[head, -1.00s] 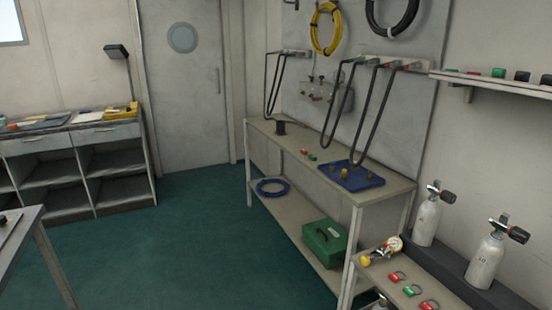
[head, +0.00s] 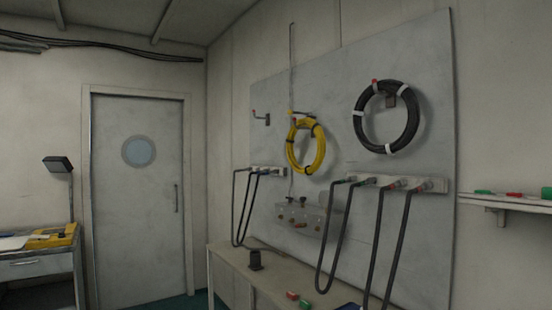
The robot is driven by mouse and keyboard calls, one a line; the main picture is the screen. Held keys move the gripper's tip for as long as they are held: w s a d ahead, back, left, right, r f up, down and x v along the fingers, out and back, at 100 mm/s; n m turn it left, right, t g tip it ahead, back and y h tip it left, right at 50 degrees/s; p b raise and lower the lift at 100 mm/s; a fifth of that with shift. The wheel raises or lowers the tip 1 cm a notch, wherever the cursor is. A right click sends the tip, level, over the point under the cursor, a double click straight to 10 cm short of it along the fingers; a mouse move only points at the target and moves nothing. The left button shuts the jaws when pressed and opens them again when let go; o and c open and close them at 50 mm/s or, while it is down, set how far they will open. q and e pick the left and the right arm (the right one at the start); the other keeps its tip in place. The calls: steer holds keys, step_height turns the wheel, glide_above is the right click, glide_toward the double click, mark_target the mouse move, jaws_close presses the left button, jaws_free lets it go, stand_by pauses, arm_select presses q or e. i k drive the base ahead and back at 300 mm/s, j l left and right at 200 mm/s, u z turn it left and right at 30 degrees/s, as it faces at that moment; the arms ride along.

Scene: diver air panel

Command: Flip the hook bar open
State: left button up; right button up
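Several hooks are on the grey wall panel (head: 330,90). An empty dark hook (head: 262,118) with a red tip is at the upper left of the panel. A yellow hose coil (head: 306,147) hangs right of it, with a small dark hook bar (head: 302,114) at its top, also showing red at one end. A black hose coil (head: 387,117) with white bands hangs further right on a dark hook (head: 391,101), with a red piece at its upper left rim. The bars are too small to tell whether each is open or closed. Neither gripper is in view.
Below the coils, dark hoses (head: 328,240) loop down from connector blocks toward a bench (head: 232,262) holding a black cup-like object (head: 255,260). A clear valve box (head: 300,216) is on the panel. A shelf (head: 505,202) is at right, a door (head: 135,200) at left.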

mark_target(289, 112)
steer(key=i+j+z, duration=0.25)
steer(key=j, duration=0.4)
steer(key=i+j+z, duration=0.15)
steer(key=i+j+u, duration=0.1)
steer(key=i+j, duration=0.25)
steer(key=i, duration=0.2)
steer(key=i+j+u, duration=0.15)
steer(key=i+j, duration=0.2)
steer(key=i, duration=0.15)
steer(key=i+j+u, duration=0.1)
steer(key=i+j, duration=0.15)
steer(key=i, duration=0.3)
steer(key=i+j+u, duration=0.1)
steer(key=i, duration=0.45)
steer(key=i+j+u, duration=0.15)
steer(key=i+j, duration=0.15)
steer(key=i, duration=0.3)
steer(key=i+j+u, duration=0.1)
steer(key=i, duration=0.45)
